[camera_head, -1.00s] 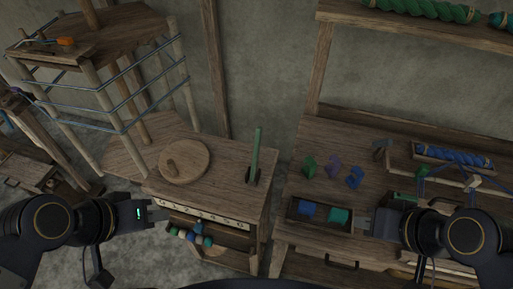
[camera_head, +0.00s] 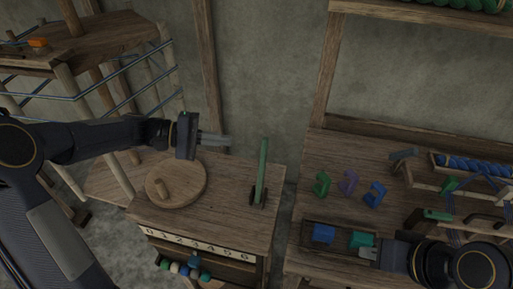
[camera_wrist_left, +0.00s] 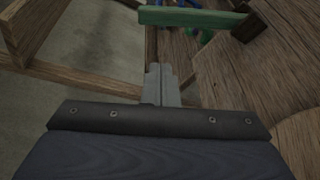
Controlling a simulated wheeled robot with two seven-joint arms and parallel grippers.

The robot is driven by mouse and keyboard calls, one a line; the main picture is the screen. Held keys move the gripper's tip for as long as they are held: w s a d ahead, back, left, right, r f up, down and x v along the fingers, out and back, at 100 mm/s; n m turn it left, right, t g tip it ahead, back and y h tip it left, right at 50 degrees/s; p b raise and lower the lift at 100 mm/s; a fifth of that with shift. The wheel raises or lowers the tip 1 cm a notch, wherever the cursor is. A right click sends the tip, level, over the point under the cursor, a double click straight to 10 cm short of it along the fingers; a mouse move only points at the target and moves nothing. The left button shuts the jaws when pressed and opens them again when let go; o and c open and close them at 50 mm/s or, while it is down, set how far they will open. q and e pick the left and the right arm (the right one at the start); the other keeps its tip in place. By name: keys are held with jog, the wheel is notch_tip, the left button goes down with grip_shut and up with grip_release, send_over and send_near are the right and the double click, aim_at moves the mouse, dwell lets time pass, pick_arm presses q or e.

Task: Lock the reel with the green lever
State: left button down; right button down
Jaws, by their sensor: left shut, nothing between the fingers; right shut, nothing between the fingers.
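The green lever (camera_head: 262,170) stands upright in a dark bracket (camera_head: 258,196) at the right side of the wooden cabinet top. It also shows in the left wrist view (camera_wrist_left: 192,17), ahead of the fingers. The reel (camera_head: 105,70), a wooden frame wound with blue thread, stands at the left behind my left arm. My right gripper (camera_head: 368,253) is shut and empty beside the teal block in the small tray at the right.
The round disc with a peg (camera_head: 176,184) lies on the cabinet top (camera_head: 225,220). Green, purple and blue pieces (camera_head: 348,183) stand on the right bench, behind the tray (camera_head: 306,241) with blue and teal blocks. Free room lies between disc and lever.

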aim_at(261, 171)
pick_arm(q)
jog(key=shift+w+d+f+h, duration=0.1)
jog(key=shift+w+f+h, duration=0.15)
jog(key=shift+w, duration=0.25)
jog(key=shift+w+f+h, duration=0.15)
jog(key=shift+w+f, duration=0.15)
jog(key=shift+w, duration=0.2)
jog(key=d+f+p, duration=0.1)
jog(key=d+p, duration=0.1)
jog(key=d, duration=0.8)
jog(key=s, duration=0.1)
jog(key=s+a+r+p, duration=0.1)
jog(key=shift+s+r, duration=0.15)
jog(key=shift+s, duration=0.15)
